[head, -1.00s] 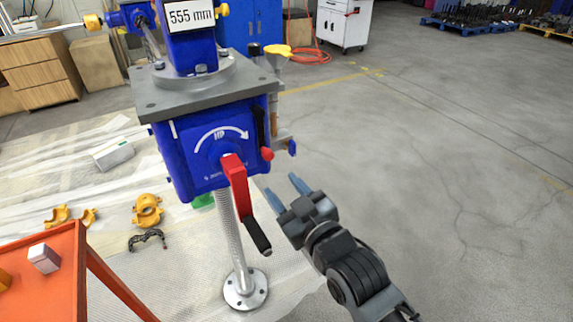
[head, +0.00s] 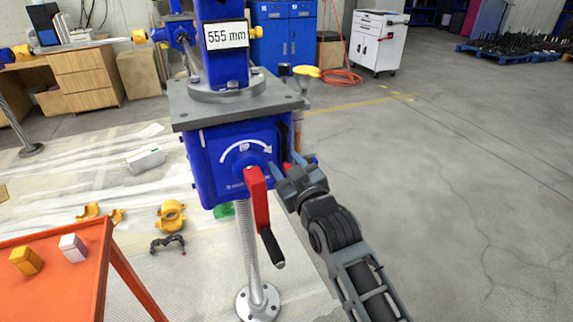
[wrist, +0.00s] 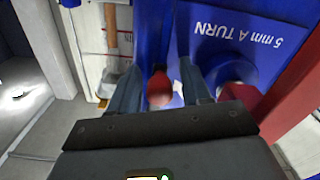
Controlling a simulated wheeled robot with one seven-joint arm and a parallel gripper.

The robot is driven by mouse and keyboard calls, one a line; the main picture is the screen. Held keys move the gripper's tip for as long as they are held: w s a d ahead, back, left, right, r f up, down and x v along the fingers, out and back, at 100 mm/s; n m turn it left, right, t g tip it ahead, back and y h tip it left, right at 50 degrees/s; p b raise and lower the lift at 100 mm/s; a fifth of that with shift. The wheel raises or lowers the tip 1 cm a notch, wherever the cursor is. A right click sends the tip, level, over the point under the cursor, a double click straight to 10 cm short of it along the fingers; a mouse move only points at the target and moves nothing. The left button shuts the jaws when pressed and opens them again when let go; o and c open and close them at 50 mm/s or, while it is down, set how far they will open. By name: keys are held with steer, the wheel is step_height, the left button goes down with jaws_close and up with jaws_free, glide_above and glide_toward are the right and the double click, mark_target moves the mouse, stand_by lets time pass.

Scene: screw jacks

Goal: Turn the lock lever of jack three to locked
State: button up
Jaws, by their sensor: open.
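The blue jack body (head: 208,165) stands in front of me under a grey plate, with a white arrow and a red crank on its face; I see no jack number. The lock lever's red knob (wrist: 159,88) lies between my fingers in the wrist view. In the head view this red knob (head: 288,166) is mostly covered by my fingers, at the right side of the body. My gripper (head: 287,163) is open around the knob; it also shows in the wrist view (wrist: 160,84). Contact with the knob cannot be told.
The red crank (head: 257,200) with its black handle hangs just left of my gripper. A threaded steel post (head: 246,245) stands below the body. An orange table (head: 85,280) with small blocks is at lower left.

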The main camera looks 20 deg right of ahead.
steer(key=shift+w, duration=0.1)
steer(key=shift+a, duration=0.1)
jaws_close()
stand_by(0.3)
